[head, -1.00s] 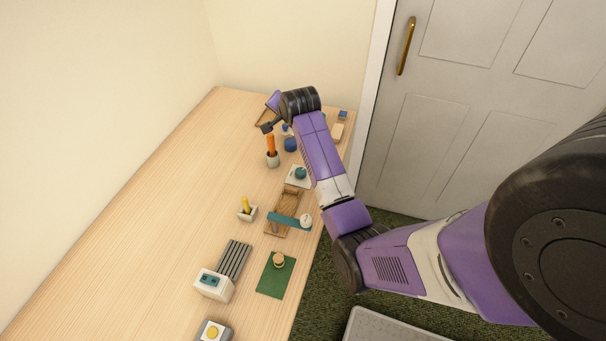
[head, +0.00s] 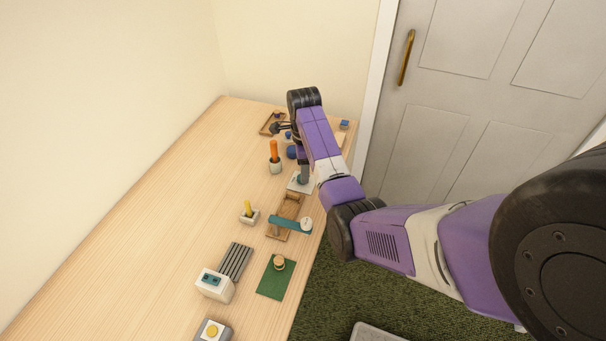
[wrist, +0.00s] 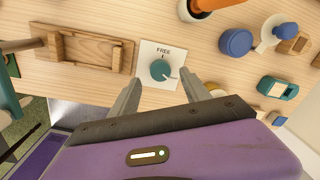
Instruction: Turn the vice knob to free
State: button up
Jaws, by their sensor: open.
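The teal knob (wrist: 160,70) sits on a white plate (wrist: 149,55) with the word FREE printed above it. The knob's pale pointer mark points to the lower right, away from the word FREE. My gripper (wrist: 162,79) is open and empty, with one finger at the lower left of the knob and the other at the lower right. I cannot tell whether a finger touches the knob. In the head view, the plate (head: 296,186) shows under my gripper (head: 303,180), and the knob is mostly hidden there.
A wooden fixture (wrist: 88,50) lies left of the plate, with a teal bar (head: 287,223) across it in the head view. A pot with an orange handle (head: 274,151) and a blue round piece (wrist: 236,41) stand nearby. The left of the table (head: 160,210) is clear.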

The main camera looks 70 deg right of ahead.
jog(key=shift+d+f, duration=0.1)
jog(key=shift+f, duration=1.55)
grip_shut()
